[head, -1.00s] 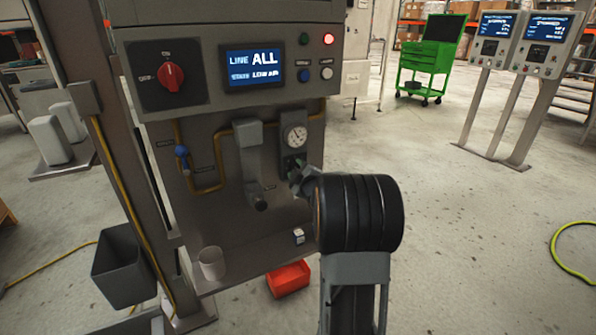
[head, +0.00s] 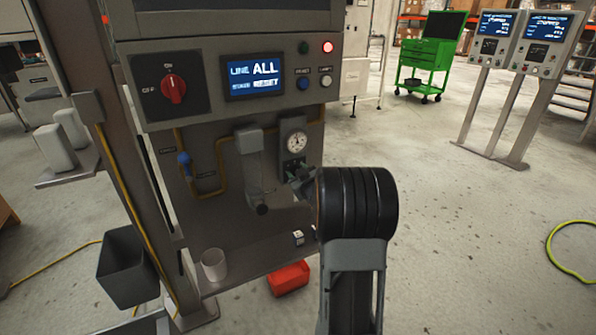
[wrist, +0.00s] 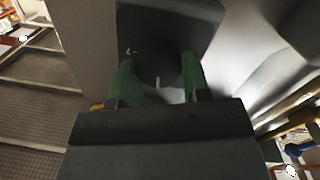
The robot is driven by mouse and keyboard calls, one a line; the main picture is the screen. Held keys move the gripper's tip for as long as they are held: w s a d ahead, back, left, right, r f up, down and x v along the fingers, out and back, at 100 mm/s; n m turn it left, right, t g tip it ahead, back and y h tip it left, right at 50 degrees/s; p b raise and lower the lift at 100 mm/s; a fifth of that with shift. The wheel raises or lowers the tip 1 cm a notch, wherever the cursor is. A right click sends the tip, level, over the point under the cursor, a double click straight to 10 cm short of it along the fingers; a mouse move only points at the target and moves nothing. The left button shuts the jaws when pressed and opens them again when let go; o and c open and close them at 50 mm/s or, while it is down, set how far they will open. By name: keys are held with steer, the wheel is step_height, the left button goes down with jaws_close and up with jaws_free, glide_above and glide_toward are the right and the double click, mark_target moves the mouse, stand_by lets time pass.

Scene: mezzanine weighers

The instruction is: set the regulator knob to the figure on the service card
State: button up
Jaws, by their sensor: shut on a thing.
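The regulator knob (wrist: 159,66) is dark and round, on a dark plate (wrist: 190,15) with a small pale mark at its left. A short white line shows on the knob's lower edge. My gripper (wrist: 158,82) is shut on the knob, one green finger on each side. In the head view my gripper (head: 301,182) is at the panel, just below the round white pressure gauge (head: 297,142); my arm partly hides the knob there. The gauge figures are too small to read. I cannot make out a readable service card.
The screen (head: 253,75) reads LINE ALL, STATE RESET. A red lamp (head: 328,47) is lit. A red rotary switch (head: 174,88) is at the left. A white cup (head: 214,264) and a small block (head: 298,238) stand on the shelf, above a red bin (head: 289,278).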

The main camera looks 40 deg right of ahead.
steer(key=shift+m+p, duration=0.45)
steer(key=shift+m, duration=0.35)
steer(key=o, duration=0.9)
steer(key=p+v, duration=0.2)
steer(key=v, duration=1.1)
steer(key=shift+s+r, duration=0.1)
steer(key=shift+s, duration=0.3)
